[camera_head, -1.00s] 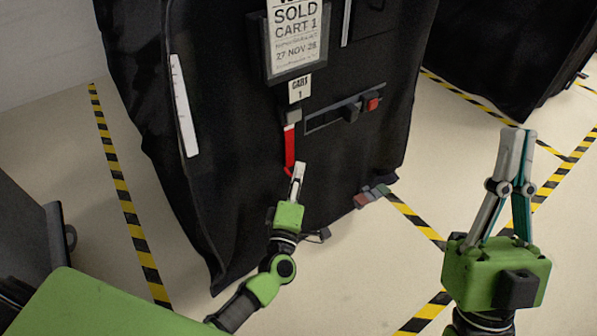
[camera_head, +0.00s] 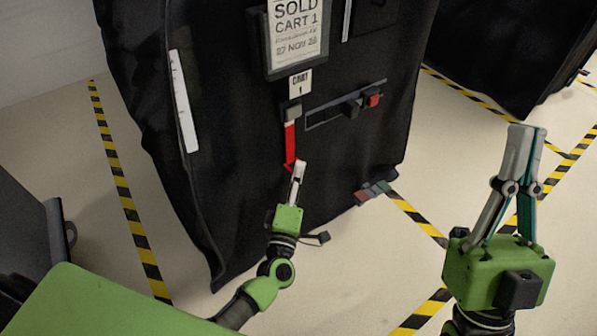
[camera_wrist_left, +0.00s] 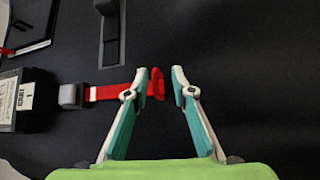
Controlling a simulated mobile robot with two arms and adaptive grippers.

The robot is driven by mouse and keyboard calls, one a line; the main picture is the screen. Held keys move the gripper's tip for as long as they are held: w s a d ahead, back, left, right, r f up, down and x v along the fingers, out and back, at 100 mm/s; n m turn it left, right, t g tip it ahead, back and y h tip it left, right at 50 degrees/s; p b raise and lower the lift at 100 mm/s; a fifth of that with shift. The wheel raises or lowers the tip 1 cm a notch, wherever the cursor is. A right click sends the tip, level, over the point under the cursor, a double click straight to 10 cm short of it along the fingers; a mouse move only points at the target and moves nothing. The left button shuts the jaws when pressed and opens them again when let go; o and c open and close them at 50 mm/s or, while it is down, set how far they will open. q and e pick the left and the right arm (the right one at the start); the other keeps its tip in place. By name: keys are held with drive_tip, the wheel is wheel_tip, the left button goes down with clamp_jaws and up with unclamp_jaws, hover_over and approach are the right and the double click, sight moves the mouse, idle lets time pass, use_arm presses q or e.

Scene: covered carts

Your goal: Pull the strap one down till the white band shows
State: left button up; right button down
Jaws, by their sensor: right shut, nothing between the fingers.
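The red strap (camera_head: 290,145) hangs from a grey buckle (camera_head: 292,110) on the black covered cart, below the "CART 1" tag. In the left wrist view, the strap (camera_wrist_left: 105,93) runs right from the buckle (camera_wrist_left: 70,96), with a thin pale strip beside the buckle. It passes behind one finger, and its red end tab (camera_wrist_left: 157,84) shows between the fingers. My left gripper (camera_head: 300,165) is open at the strap's lower end; it also shows in the left wrist view (camera_wrist_left: 160,74). My right gripper (camera_head: 526,128) is shut and empty, away from the cart.
A slotted dark panel with a red piece (camera_head: 373,100) sits right of the strap. A sold sign (camera_head: 297,35) is above. Small coloured blocks (camera_head: 372,192) are at the cart's lower edge. Yellow-black tape (camera_head: 130,215) marks the floor. Another covered cart (camera_head: 500,55) stands at upper right.

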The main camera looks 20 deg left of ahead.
use_arm(q)
drive_tip(key=s+d+f, duration=0.1)
drive_tip(key=s, duration=0.9)
drive_tip(key=shift+s+f, duration=0.25)
drive_tip(key=shift+s, duration=0.05)
drive_tip(key=shift+d, duration=0.1)
